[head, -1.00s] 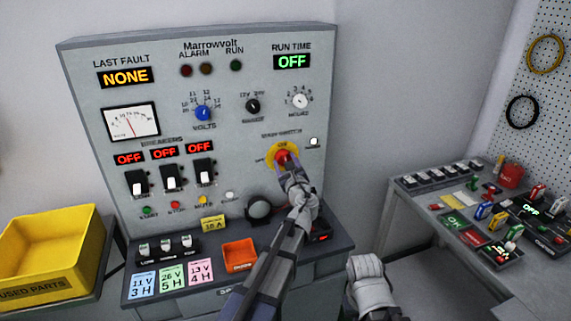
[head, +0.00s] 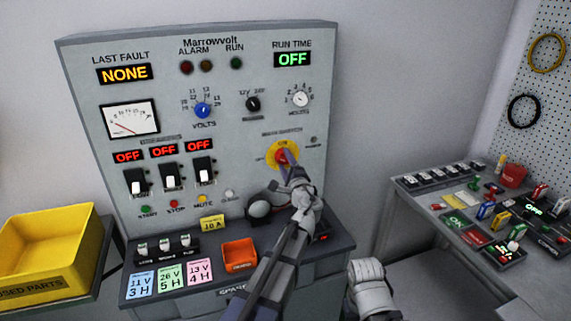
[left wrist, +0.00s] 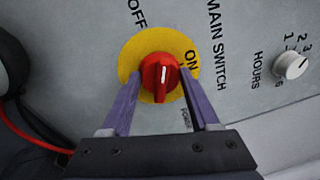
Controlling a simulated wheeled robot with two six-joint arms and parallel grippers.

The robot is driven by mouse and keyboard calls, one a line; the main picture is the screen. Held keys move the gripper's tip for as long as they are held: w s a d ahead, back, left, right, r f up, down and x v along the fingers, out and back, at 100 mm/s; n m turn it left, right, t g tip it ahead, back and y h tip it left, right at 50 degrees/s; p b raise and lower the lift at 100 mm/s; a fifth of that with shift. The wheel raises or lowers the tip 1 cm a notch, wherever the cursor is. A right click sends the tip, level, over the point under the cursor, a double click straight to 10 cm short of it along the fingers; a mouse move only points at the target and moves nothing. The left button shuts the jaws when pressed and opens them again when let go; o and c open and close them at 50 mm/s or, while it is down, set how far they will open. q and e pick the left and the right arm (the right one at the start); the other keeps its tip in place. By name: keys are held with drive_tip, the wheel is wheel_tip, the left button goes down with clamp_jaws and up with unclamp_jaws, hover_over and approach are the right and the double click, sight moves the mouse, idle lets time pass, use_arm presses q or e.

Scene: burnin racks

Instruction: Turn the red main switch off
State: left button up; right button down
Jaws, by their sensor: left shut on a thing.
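The red main switch (head: 283,157) is a red knob on a yellow disc (head: 273,150) at the right of the grey panel. In the left wrist view the red knob (left wrist: 160,77) sits between my two purple fingers, which press its sides.
The panel's front ledge holds a round grey knob (head: 260,208), an orange tray (head: 239,252) and note cards. A yellow bin (head: 50,240) stands at left. A side bench (head: 415,198) with small switches stands at right.

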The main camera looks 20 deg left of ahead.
use_arm(q)
drive_tip(key=n, duration=0.5)
drive_tip(key=shift+y, duration=0.3)
drive_tip(key=shift+f+n, duration=0.1)
drive_tip(key=shift+n, duration=0.2)
drive_tip(key=o, duration=1.4)
drive_tip(key=shift+c, duration=0.2)
drive_tip(key=v, duration=0.7)
drive_tip(key=shift+s+d+b, duration=0.3)
drive_tip(key=shift+b, duration=0.15)
drive_tip(key=shift+s, duration=0.1)
